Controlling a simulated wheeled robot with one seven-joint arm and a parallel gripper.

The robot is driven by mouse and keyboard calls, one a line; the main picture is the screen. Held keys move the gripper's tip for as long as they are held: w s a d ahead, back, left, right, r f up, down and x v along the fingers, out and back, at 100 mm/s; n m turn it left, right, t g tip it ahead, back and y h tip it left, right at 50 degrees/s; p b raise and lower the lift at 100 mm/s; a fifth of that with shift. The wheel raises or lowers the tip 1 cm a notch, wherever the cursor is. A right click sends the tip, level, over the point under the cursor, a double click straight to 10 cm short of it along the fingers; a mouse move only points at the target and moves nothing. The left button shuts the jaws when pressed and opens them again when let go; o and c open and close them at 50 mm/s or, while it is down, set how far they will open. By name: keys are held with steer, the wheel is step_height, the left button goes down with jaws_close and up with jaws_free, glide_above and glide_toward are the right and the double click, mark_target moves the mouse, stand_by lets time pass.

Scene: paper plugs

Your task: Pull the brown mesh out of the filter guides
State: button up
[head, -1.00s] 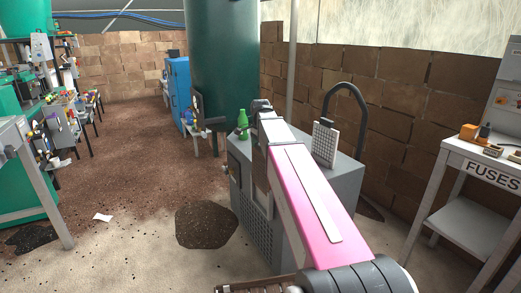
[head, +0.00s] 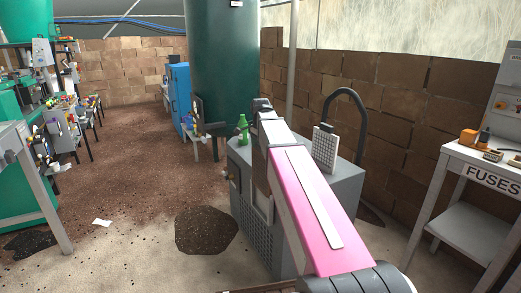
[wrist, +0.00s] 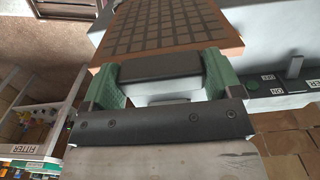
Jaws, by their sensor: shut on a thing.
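The brown mesh (wrist: 165,22) fills the top middle of the wrist view, a flat panel with a dark grid and an orange-brown edge. My gripper (wrist: 160,72) has green fingers, one on each side of a dark block at the mesh's near edge, and is shut on the mesh there. In the head view my pink arm reaches over a grey machine (head: 340,185) and hides most of the gripper. A narrow brown strip shows beside the arm at the machine's front; I cannot tell if it is the mesh. The filter guides are not clearly visible.
A green bottle (head: 242,129) and a pale grid panel (head: 325,148) stand on the machine, with a dark curved hose (head: 347,93) behind. A FUSES table (head: 490,178) is at the right. A dark patch (head: 205,230) lies on the floor at left, with open floor around it.

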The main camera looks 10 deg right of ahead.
steer(key=shift+r, duration=2.45)
steer(key=shift+r, duration=1.45)
